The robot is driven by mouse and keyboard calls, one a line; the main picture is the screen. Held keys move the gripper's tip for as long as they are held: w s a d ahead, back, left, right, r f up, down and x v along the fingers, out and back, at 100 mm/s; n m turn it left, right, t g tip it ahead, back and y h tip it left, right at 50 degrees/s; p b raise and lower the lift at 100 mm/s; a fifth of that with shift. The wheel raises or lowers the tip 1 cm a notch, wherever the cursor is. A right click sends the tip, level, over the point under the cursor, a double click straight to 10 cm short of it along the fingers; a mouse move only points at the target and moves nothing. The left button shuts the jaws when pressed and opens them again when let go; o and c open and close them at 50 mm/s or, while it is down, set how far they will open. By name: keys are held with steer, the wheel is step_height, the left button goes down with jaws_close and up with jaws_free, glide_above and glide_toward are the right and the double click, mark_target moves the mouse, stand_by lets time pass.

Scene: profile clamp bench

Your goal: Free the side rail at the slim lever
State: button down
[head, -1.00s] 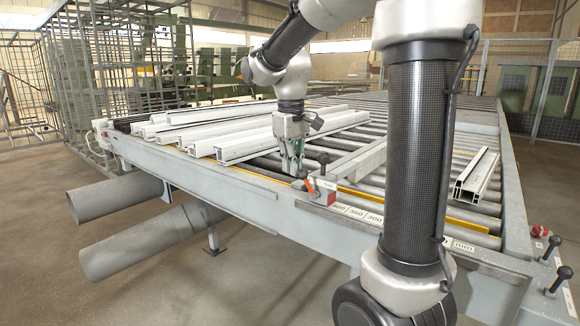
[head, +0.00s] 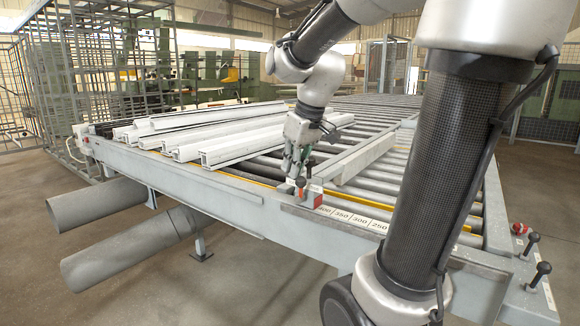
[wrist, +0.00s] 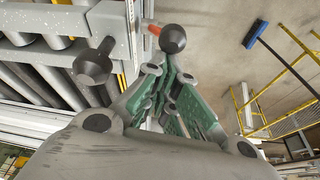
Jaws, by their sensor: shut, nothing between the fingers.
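The side rail (head: 365,158) is a grey bar lying across the rollers, with a clamp block (head: 313,200), partly red, at its near end on the table's front beam. Two black ball-knobbed levers stand there: a near one (head: 301,182) and a taller one (head: 311,163). In the wrist view, the outer knob (wrist: 173,38) has an orange part beside it, and the other knob (wrist: 92,68) sits on a grey stem over the frame. I cannot tell surely which is the slim lever. My gripper (head: 291,174) is shut and empty, its tips close beside the near knob; contact is unclear.
Several white profiles (head: 215,140) lie on the rollers left of my gripper. A numbered scale (head: 350,214) runs along the front beam. More black knobs (head: 532,238) stand at the right corner. Two grey tubes (head: 130,250) stick out below the table's left side.

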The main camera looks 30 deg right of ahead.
stand_by(0.5)
steer(key=w+r, duration=0.1)
steer(key=w, duration=0.3)
steer(key=s+v, duration=0.2)
steer(key=v, duration=0.7)
steer(key=s+a+f+m, duration=0.2)
steer(key=s+a+f, duration=0.1)
steer(key=s+f, duration=0.9)
steer(key=shift+s+h, duration=0.4)
steer(key=shift+s, duration=0.4)
